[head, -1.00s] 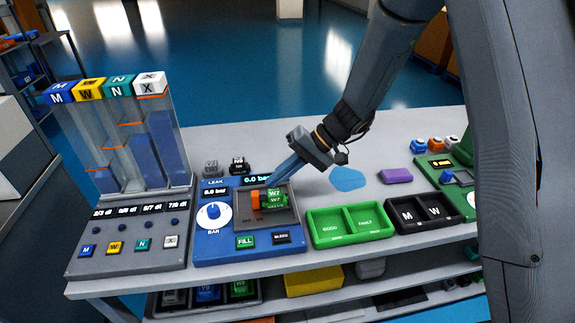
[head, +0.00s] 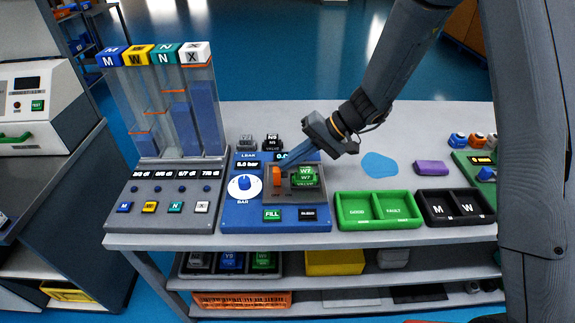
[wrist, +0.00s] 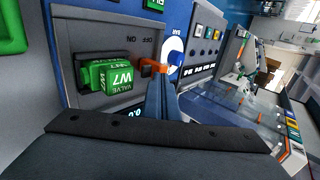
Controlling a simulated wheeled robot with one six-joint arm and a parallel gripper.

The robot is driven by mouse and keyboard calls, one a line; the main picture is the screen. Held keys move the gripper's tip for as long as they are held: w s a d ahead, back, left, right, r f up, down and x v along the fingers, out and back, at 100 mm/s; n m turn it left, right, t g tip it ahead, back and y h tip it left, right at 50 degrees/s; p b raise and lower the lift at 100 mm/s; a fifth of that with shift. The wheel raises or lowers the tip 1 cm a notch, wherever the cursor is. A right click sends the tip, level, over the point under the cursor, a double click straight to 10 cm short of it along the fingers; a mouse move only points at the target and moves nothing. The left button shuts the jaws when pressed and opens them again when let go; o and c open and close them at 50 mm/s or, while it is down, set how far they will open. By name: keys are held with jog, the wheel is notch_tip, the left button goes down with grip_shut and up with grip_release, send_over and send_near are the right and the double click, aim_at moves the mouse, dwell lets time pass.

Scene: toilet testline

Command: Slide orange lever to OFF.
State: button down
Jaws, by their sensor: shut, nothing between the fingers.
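The orange lever (head: 277,176) stands at the left side of a grey recessed panel (head: 318,198) on the blue LEAK unit. A green W7 valve block (head: 305,176) sits to its right. My gripper (head: 284,165) is shut and empty, reaching in from the upper right with its fingertips at the lever's back side. In the wrist view, the tips of my gripper (wrist: 161,82) overlap the orange lever (wrist: 155,68); firm contact is hard to tell. Upside-down ON and OFF labels show beside it, OFF on the dial side. The lever's exact position between them is unclear.
A white dial with a blue knob (head: 244,184) lies left of the panel. FILL (head: 272,214) and BLEED buttons are in front. A green GOOD/FAULT tray (head: 378,224) and a black M/W tray (head: 455,221) stand to the right. Clear tubes (head: 172,115) rise at the left.

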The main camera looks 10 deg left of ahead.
jog(key=p+v, duration=0.3)
jog(key=v, duration=0.7)
jog(key=shift+d, duration=0.15)
jog(key=shift+w, duration=0.1)
dwell(0.4)
jog(key=s+d+r+m+t+h+b, duration=0.1)
jog(key=s+d+m+t+h, duration=0.1)
jog(key=s+d+h, duration=0.7)
jog(key=s+d, duration=0.7)
jog(key=d, duration=0.4)
jog(key=shift+t, duration=0.4)
